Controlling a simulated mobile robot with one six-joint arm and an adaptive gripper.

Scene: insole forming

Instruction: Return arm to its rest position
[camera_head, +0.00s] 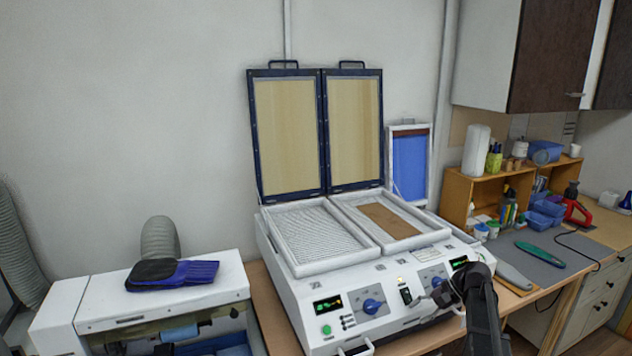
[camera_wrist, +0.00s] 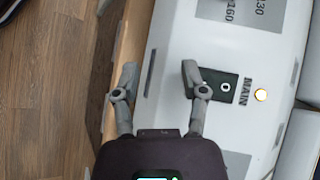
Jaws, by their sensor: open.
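My gripper (camera_wrist: 160,78) is open and empty in the wrist view, its two grey fingers well apart. It hangs over the front edge of the white forming machine (camera_wrist: 290,30). The right finger overlaps a black MAIN switch plate (camera_wrist: 216,92) in the picture; I cannot tell whether it touches it. In the head view, my dark arm reaches in from the lower right, and my gripper (camera_head: 423,299) is at the machine's front panel, close to the switch (camera_head: 405,295). The fingertips are small and hard to make out there.
The machine's two framed lids (camera_head: 287,135) (camera_head: 353,130) stand open. A brown sheet (camera_head: 388,220) lies in the right bed. A white unit with a blue-black pad (camera_head: 190,275) is at left. A tool-covered workbench (camera_head: 590,240) is at right. Wooden floor shows in the wrist view.

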